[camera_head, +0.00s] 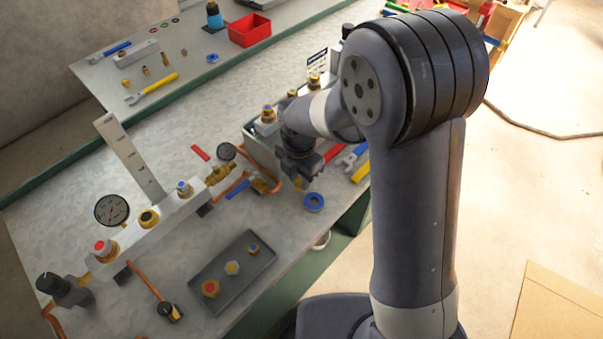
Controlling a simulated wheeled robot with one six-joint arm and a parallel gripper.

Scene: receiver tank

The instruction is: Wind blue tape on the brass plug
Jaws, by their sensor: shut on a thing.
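My gripper (303,178) points down over the bench, right of the picture's middle. It is shut on a small brass-coloured piece, mostly hidden by the jaws; I cannot tell surely that this is the brass plug. A second blue ring (212,58) lies on the back bench. Brass fittings with coloured tops stand in the dark tray (204,302), such as a red-topped one (210,288) and a blue-topped one (253,249).
A pale manifold block (165,222) with gauge (111,209), valves and copper pipes stands at left. A grey box (262,148) is behind my gripper. Red, blue and yellow handled tools (352,158) lie to its right. A red bin (250,30) stands on the back bench.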

